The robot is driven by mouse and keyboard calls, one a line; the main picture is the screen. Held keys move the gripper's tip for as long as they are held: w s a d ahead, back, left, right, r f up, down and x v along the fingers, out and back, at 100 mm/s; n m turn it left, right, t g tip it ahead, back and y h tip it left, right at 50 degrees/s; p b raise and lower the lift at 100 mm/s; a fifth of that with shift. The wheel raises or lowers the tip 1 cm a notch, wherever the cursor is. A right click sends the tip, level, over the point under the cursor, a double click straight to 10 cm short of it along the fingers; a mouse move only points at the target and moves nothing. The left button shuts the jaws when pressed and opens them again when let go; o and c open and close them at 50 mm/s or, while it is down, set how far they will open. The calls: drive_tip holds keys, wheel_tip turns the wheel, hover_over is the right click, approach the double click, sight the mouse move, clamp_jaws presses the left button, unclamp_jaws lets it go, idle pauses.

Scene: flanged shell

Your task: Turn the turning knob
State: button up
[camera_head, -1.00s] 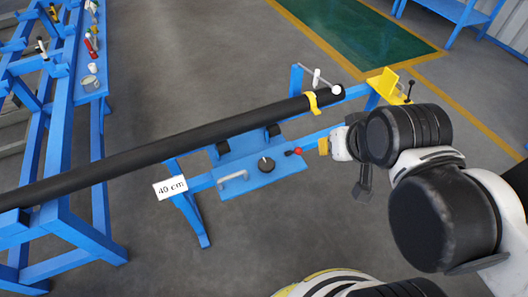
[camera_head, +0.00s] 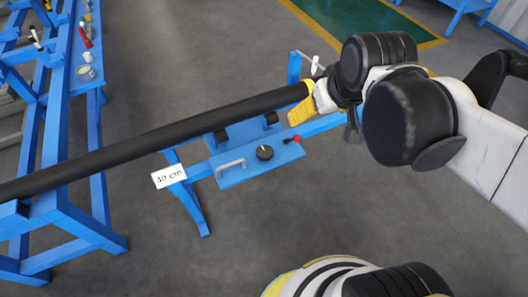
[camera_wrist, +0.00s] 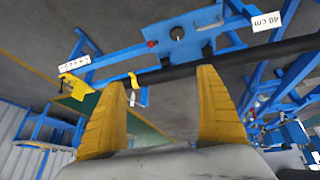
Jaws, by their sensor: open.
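The black round knob (camera_head: 264,152) sits on a blue plate (camera_head: 235,178) below the long black pipe, with a light mark on its top. It also shows in the wrist view (camera_wrist: 177,33), near the top. My gripper (camera_head: 300,104) is open, its yellow fingers up and right of the knob, near the right end of the pipe in the head view. In the wrist view the fingers (camera_wrist: 163,78) are wide apart with nothing held, and the pipe runs behind the fingertips. The knob is apart from the fingers.
A red-tipped lever (camera_head: 297,139) and a grey handle (camera_head: 230,166) flank the knob. The black pipe (camera_head: 150,145) crosses above the plate. A white lever (camera_head: 315,65) stands behind my gripper. A "40 cm" sign (camera_head: 168,176) hangs at left. A blue bench (camera_head: 88,80) stands far left.

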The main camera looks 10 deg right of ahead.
drive_tip(key=w+a+f+n+g+b, duration=0.1)
drive_tip(key=w+a+f+n, duration=0.15)
drive_tip(key=w, duration=0.35)
drive_tip(key=w+a+f+n+g, duration=0.1)
drive_tip(key=w+f, duration=0.3)
drive_tip(key=w, duration=0.2)
drive_tip(key=n+g+b, duration=0.2)
drive_tip(key=n+g, duration=0.1)
drive_tip(key=n, duration=0.2)
hover_over(264, 151)
wheel_tip(264, 151, down, 24)
drive_tip(key=shift+n+g, duration=0.35)
drive_tip(key=shift+g, duration=0.05)
wheel_tip(264, 151, down, 14)
drive_tip(key=b, duration=0.4)
drive_tip(key=shift+w, duration=0.1)
drive_tip(key=shift+r, duration=0.1)
drive_tip(key=c, duration=1.2)
